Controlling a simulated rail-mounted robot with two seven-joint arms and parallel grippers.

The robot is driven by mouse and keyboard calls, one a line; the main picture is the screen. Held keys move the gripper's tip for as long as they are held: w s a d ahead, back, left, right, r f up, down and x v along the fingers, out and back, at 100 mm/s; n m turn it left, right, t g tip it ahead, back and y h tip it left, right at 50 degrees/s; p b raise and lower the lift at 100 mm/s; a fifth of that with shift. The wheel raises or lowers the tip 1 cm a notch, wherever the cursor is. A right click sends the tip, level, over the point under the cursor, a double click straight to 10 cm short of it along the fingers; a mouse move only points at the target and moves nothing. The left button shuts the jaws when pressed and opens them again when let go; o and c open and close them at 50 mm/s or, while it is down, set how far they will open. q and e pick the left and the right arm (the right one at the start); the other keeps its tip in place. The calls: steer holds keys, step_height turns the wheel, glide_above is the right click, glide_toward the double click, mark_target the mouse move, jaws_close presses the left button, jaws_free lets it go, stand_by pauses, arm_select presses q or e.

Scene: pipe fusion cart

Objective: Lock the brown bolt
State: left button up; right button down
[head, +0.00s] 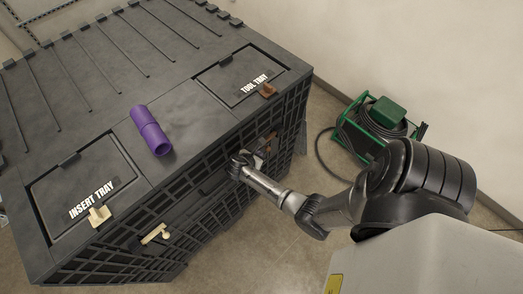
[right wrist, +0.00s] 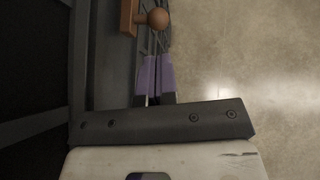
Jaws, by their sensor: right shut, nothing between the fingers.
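The brown bolt (head: 271,137) is on the cart's front side, below the tool tray lid. In the right wrist view, its round knob (right wrist: 158,18) and brown body show at the top edge, just beyond my fingertips. My right gripper (head: 259,153) is beside the bolt in the head view. Its purple-grey fingers (right wrist: 156,66) are shut and empty, pointing at the knob with a small gap. How far the bolt is slid is hard to tell. My left gripper is in neither view.
The dark cart (head: 110,90) carries a purple pipe (head: 151,130) on top. A brown latch (head: 268,90) sits at the tool tray, a cream latch (head: 99,215) at the insert tray. A cream bolt (head: 155,234) is lower left. A green reel (head: 380,125) stands behind my arm.

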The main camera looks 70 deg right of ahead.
steer(key=shift+p+v, duration=1.6)
steer(key=shift+v, duration=0.85)
steer(key=s+a+r+m+t+y+p, duration=0.2)
steer(key=s+a+r+m+y, duration=0.3)
steer(key=a+r, duration=0.5)
steer(key=s+a+r+m+t+y+p, duration=0.3)
steer(key=s+a+r+m, duration=0.5)
steer(key=r, duration=0.6)
steer(key=s+a+y+p, duration=0.1)
steer(key=s+a+p, duration=0.1)
steer(key=a, duration=0.1)
steer(key=shift+s+a+r+t+y, duration=0.2)
steer(key=shift+s+a+t+y, duration=0.1)
steer(key=shift+s+y, duration=0.1)
